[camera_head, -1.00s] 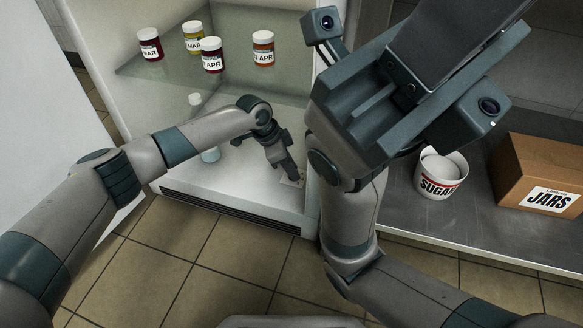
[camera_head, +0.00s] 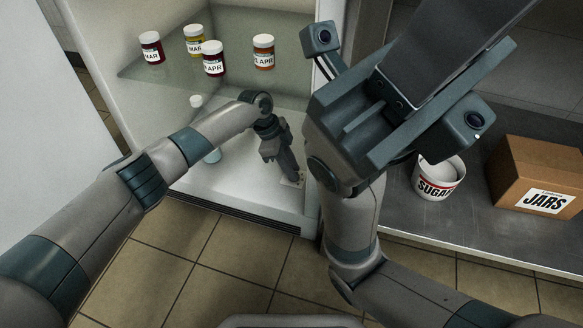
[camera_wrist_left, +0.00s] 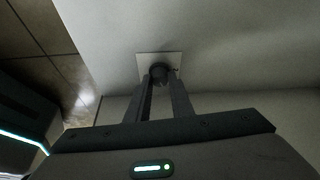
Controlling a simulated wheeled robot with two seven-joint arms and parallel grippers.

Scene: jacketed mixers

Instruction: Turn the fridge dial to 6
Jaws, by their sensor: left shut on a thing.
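The fridge (camera_head: 240,204) stands open, with its white base facing me. In the left wrist view a small dark round dial (camera_wrist_left: 159,72) sits on a pale square plate (camera_wrist_left: 174,58) on the fridge's surface. My left gripper (camera_wrist_left: 160,82) is shut on the dial, its two fingers on either side of it. In the head view my left gripper (camera_head: 291,174) points down at the plate near the fridge's lower right corner. The dial's numbers and pointer cannot be read. My right gripper (camera_head: 455,40) is raised at the upper right; its fingertips are not clear.
Several labelled jars, one an orange jar (camera_head: 263,52), stand on the glass shelf (camera_head: 150,70). A pale bottle (camera_head: 196,101) stands lower down, partly behind my left arm. A sugar tub (camera_head: 438,177) and a jars box (camera_head: 540,172) stand on the metal counter (camera_head: 400,225).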

